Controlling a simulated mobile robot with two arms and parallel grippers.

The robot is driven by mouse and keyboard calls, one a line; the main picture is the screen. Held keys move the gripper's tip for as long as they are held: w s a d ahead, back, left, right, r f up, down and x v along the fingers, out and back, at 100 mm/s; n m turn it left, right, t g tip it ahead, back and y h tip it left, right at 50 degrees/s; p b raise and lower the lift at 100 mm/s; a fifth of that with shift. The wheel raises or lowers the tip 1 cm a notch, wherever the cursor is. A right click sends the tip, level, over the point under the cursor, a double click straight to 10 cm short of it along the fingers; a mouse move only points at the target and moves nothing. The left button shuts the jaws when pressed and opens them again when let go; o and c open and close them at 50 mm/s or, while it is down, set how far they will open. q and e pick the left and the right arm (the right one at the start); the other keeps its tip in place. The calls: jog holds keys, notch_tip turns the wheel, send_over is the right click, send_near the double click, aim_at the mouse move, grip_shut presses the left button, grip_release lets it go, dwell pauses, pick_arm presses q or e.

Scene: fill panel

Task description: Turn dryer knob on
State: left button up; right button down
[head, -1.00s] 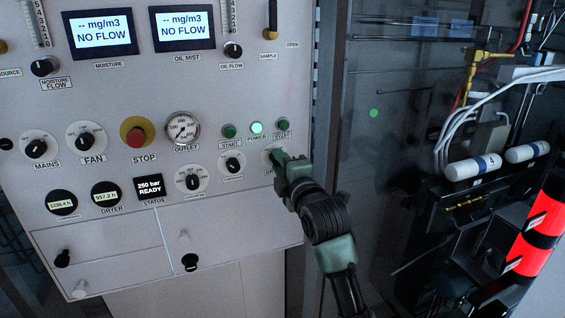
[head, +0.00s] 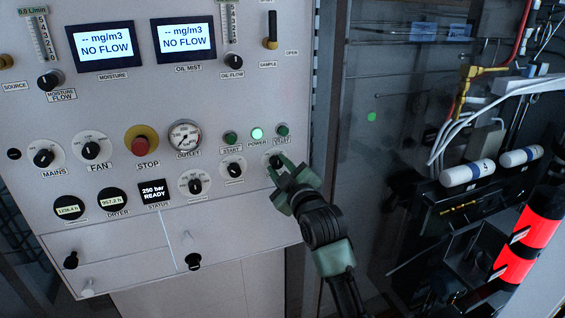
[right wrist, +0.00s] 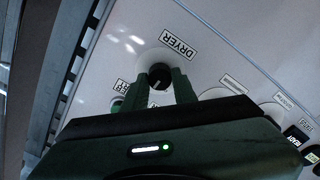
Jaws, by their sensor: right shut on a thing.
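The dryer knob (head: 274,161) is a small black knob on a round white plate at the right edge of the grey panel. In the right wrist view, the knob (right wrist: 159,76) shows a pale pointer line beside the label DRYER. My right gripper (head: 279,168) has its green fingers on either side of the knob and is shut on it. In the right wrist view, the gripper's fingers (right wrist: 160,86) flank the knob. My left gripper is not in view.
The panel carries other black knobs, a red stop button (head: 139,145), an outlet gauge (head: 185,135) and lit displays (head: 103,43). Right of the panel is a dark cabinet with pipes and white cylinders (head: 467,173).

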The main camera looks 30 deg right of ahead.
jog(key=m, duration=0.2)
jog(key=m+p, duration=0.1)
jog(key=shift+r+m, duration=0.35)
jog(key=shift+m, duration=0.05)
jog(key=m, duration=0.4)
jog(key=shift+m, duration=0.3)
jog(key=c, duration=1.1)
grip_release()
jog(key=shift+f, duration=0.15)
jog(key=shift+s+f, duration=0.1)
